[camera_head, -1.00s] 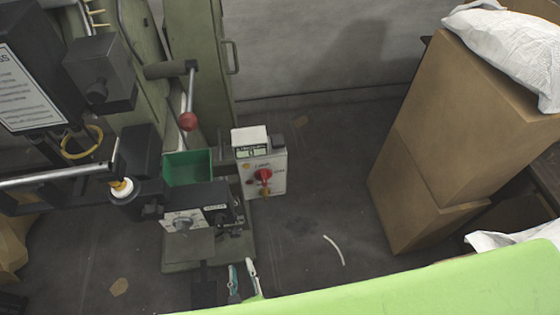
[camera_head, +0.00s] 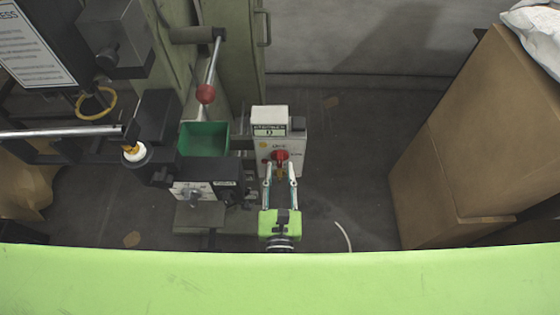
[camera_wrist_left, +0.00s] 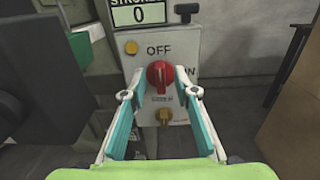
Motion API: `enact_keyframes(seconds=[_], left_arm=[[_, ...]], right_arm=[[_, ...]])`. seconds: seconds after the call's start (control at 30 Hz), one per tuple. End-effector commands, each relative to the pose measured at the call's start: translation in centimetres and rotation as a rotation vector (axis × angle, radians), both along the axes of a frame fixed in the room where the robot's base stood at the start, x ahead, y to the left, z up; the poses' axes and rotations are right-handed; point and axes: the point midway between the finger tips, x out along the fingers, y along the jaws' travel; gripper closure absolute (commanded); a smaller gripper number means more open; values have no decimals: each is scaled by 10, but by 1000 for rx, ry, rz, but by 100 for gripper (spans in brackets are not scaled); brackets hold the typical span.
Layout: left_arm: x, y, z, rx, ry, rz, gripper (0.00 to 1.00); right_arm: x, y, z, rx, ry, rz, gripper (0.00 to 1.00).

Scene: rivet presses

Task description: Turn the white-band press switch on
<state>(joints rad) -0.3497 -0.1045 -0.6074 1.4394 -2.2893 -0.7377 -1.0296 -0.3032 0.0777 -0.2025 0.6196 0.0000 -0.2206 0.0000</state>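The press switch is a red rotary knob (camera_head: 280,156) on the front of a white control box (camera_head: 296,141). In the left wrist view the red knob (camera_wrist_left: 160,74) sits below the word OFF, with ON partly visible to its right. I cannot tell clearly which way it points. My left gripper (camera_head: 280,172) is open and empty; its fingertips (camera_wrist_left: 159,94) are on either side of the knob's lower part and just short of it, with contact not clear. A white ring (camera_head: 135,153) shows on the press at left. My right gripper is out of view.
A counter display reading 0 (camera_wrist_left: 138,14) tops the box.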

Motion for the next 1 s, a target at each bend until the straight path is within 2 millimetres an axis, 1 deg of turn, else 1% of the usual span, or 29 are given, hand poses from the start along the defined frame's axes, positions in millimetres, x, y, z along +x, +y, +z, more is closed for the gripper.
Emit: enact_keyframes(seconds=[0.03, 0.2, 0.33, 0.57, 0.6, 0.67, 0.7, 1.0], left_arm=[[9, 0, 0, -2, -2, 2, 72], [28, 0, 0, -1, -1, 1, 72], [33, 0, 0, -1, 1, -1, 72], [34, 0, 0, -1, 1, 0, 72], [34, 0, 0, -1, 1, 0, 75], [34, 0, 0, -1, 1, 0, 90], [34, 0, 0, -1, 1, 0, 100], [34, 0, 0, 8, 1, -1, 100]], right_arm=[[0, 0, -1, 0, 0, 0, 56], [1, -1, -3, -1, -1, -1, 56], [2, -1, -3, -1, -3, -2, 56], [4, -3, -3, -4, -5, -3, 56], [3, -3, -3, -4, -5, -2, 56], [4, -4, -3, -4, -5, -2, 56], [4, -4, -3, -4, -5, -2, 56], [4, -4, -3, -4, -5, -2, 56]])
